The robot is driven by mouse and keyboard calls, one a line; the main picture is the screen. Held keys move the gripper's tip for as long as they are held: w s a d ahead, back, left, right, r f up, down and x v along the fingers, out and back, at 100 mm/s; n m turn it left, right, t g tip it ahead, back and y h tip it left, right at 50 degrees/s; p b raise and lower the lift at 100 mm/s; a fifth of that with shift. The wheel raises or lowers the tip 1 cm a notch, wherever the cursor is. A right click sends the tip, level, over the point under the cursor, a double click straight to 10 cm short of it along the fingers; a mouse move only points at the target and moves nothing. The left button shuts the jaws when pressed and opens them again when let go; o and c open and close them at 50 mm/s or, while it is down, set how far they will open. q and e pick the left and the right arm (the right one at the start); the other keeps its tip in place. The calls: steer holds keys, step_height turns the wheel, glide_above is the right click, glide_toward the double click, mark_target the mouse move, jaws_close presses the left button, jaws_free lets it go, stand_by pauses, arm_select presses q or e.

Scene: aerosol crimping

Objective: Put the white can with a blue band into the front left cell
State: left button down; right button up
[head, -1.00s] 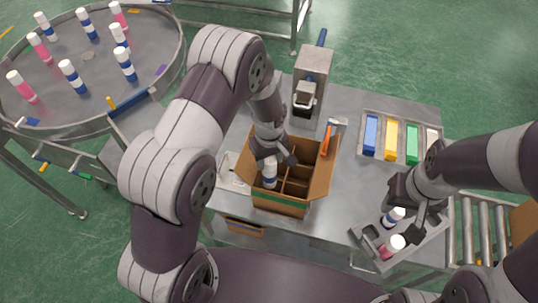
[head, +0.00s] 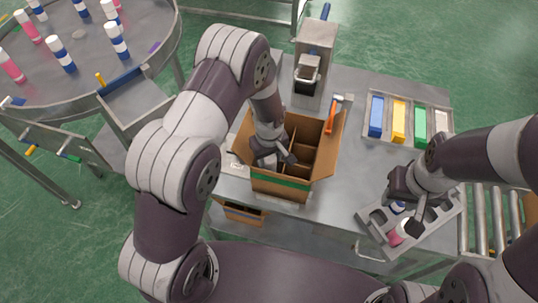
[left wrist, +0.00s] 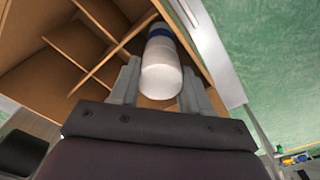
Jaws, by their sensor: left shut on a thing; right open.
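The white can with a blue band (left wrist: 162,60) shows in the left wrist view between the fingers of my left gripper (left wrist: 160,88). Its white end faces the camera, and its far part sits down among the box walls and dividers. In the head view my left gripper (head: 272,160) is low over the near left part of the open cardboard box (head: 280,187) and hides the can. Whether the can touches the cell floor is hidden. My right gripper (head: 408,208) is open above the grey tray (head: 440,222) at the right.
A pink can (head: 396,236) stands in the grey tray beneath my right gripper. An orange-handled tool (head: 331,122) lies behind the box near a press (head: 312,65). Coloured bins (head: 398,122) stand at the back right. A turntable (head: 90,60) carries several cans.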

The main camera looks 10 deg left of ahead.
arm_select(q)
steer(key=shift+c, duration=2.2)
jaws_free()
step_height(320, 180, up, 13)
steer(key=b, duration=0.2)
steer(key=shift+s, duration=0.2)
steer(key=shift+d+f, duration=0.1)
steer(key=shift+f, duration=0.05)
steer(key=s+a+r+m, duration=0.1)
steer(key=s+a+m, duration=0.1)
steer(key=s+m, duration=0.2)
steer(key=s+a+r+m+t, duration=0.1)
steer(key=s+a+r+m, duration=0.1)
steer(key=s, duration=0.7)
steer(key=shift+s+a+m, duration=0.3)
steer(key=shift+a+m, duration=0.55)
steer(key=shift+m, duration=0.25)
